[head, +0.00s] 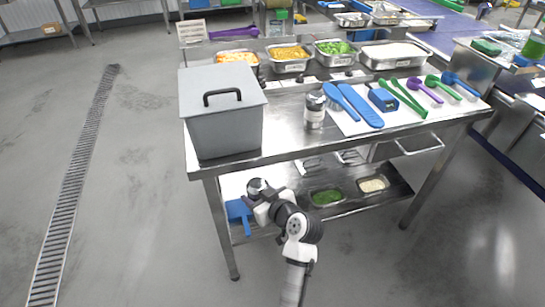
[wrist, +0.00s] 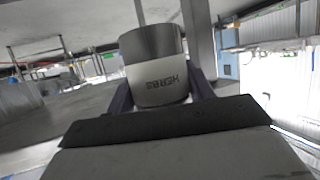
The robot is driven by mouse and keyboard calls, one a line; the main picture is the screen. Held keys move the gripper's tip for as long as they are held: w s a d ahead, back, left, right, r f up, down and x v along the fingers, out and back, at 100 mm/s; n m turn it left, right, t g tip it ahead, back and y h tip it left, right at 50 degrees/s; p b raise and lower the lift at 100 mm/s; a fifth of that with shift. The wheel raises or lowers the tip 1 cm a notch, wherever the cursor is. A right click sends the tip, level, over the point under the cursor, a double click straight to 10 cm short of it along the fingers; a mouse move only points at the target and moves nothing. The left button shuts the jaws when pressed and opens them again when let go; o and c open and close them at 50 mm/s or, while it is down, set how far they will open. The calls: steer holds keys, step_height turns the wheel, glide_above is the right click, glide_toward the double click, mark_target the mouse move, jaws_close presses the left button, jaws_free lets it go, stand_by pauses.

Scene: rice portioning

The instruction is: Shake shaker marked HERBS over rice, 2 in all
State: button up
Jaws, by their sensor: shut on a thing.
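My gripper (head: 263,196) is low in front of the table, beside the lower shelf. It is shut on a shaker (head: 256,186) with a grey metal end and a white label. In the wrist view the held shaker (wrist: 152,62) sits between both fingers, its metal end up in the picture. A second shaker (head: 315,112) stands upright on the table. A wide steel pan (head: 392,66) at the back right holds something white that could be rice.
A grey lidded box (head: 222,128) stands on the table's left. Pans of orange, yellow and green food line the back. Blue, green and purple utensils lie on a white mat (head: 345,124). A blue scoop (head: 238,211) and small trays are on the lower shelf (head: 290,178). Floor at left is clear.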

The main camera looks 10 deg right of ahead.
steer(key=a+f, duration=0.4)
steer(key=f, duration=0.9)
steer(key=a+f+n+y, duration=0.1)
steer(key=a+f, duration=0.4)
steer(key=f, duration=0.8)
steer(key=shift+s+f, duration=0.3)
steer(key=shift+s, duration=0.15)
steer(key=shift+w+r, duration=0.1)
steer(key=shift+w, duration=0.1)
